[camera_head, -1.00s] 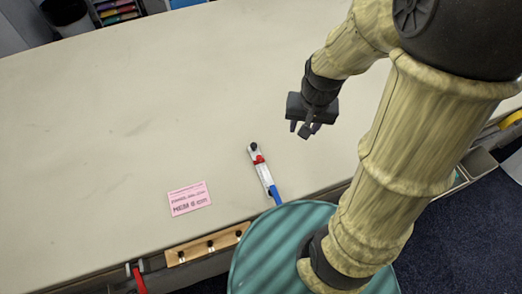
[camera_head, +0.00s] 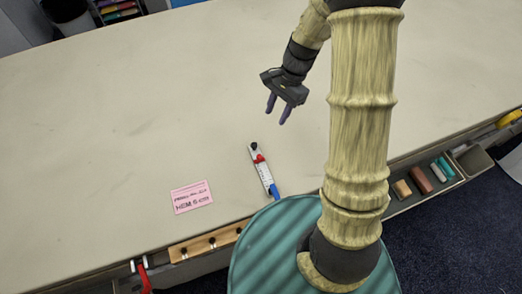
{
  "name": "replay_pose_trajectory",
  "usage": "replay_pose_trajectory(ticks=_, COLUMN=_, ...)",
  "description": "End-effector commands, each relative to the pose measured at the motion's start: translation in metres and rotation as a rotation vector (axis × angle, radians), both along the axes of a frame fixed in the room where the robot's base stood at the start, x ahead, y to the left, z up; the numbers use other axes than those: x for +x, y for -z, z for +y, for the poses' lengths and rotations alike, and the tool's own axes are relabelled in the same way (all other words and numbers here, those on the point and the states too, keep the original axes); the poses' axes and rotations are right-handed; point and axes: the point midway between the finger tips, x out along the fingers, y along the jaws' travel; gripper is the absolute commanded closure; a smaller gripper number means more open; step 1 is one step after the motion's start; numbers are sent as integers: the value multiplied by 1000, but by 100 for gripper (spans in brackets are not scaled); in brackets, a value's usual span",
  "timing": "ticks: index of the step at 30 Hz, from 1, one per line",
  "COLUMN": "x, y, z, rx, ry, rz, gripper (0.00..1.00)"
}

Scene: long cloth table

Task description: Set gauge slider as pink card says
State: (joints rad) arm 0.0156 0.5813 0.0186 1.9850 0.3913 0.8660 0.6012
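The gauge (camera_head: 265,173) lies on the table, a slim white strip with a black knob at its upper end and a blue lower end. Its red slider (camera_head: 258,158) sits near the upper end. The pink card (camera_head: 191,197) lies flat to the left of the gauge. Its large line seems to read "HEM 6 cm", but the print is small and the digit is unsure. My gripper (camera_head: 278,115) hangs above the table, up and slightly right of the gauge, apart from it. Its two purple fingers are spread and hold nothing.
The cloth table (camera_head: 120,120) is bare to the left and behind. A wooden strip with dark knobs (camera_head: 208,243) and a red-handled item (camera_head: 143,277) are at the front edge. A side tray (camera_head: 410,200) holds several coloured blocks at the right.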

Motion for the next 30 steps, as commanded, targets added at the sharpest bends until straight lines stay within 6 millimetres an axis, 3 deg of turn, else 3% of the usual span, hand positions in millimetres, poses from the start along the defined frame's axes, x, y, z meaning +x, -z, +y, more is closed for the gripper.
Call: replay_pose_trajectory(ticks=30, x=-38, y=141, z=46, rx=1, ry=-3, rz=3, gripper=61)
